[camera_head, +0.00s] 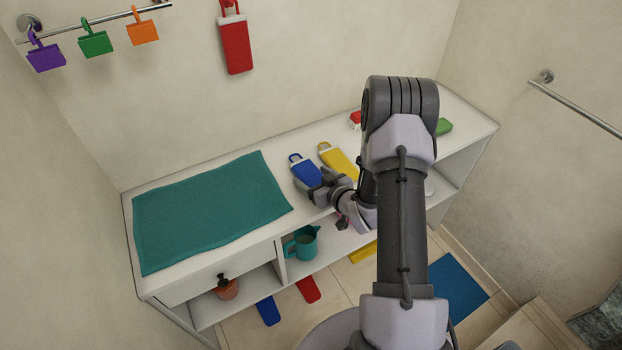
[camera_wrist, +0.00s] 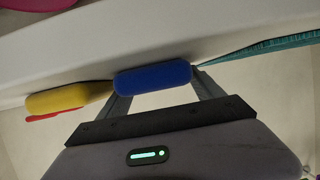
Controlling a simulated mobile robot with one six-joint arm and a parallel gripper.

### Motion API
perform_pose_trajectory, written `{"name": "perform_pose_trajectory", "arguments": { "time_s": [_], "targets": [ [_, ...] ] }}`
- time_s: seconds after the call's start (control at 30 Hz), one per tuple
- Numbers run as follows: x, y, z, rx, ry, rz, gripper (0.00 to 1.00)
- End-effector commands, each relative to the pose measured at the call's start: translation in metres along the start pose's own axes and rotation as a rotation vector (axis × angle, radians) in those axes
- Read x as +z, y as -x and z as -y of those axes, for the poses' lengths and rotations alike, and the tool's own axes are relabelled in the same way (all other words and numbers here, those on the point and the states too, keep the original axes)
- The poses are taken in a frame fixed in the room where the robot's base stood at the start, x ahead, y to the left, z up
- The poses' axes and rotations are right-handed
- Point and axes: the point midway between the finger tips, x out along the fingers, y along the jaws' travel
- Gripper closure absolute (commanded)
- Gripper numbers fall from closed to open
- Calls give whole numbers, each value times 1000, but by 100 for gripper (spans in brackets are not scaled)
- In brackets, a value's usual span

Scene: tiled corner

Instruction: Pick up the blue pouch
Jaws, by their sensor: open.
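The blue pouch (camera_head: 304,170) lies on the white shelf top (camera_head: 313,141), its strap loop towards the wall. My gripper (camera_head: 322,186) is at the pouch's near end, partly covering it. In the wrist view the blue pouch (camera_wrist: 153,77) shows end-on. My open gripper (camera_wrist: 157,86) has one finger at each side of its end. Whether the fingers touch it I cannot tell.
A yellow pouch (camera_head: 339,160) lies close on the right. A teal towel (camera_head: 210,210) covers the shelf's left part. A teal jug (camera_head: 302,243) stands on the lower shelf. A red pouch (camera_head: 235,45) hangs on the wall.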

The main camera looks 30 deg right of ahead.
Motion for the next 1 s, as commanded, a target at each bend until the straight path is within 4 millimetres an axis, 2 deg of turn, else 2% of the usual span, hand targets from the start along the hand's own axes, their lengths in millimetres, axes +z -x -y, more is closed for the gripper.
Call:
{"name": "perform_pose_trajectory", "arguments": {
  "time_s": [0.07,0.3,0.33,0.63,0.87,1.0],
  "targets": [
    [0,0,0,0,0,0,26],
    [0,1,0,0,0,0,73],
    [0,1,0,0,0,0,75],
    [-6,3,0,0,0,0,75],
    [-36,15,0,0,0,-1,75],
    [-27,38,7,0,-4,3,75]
  ]
}}
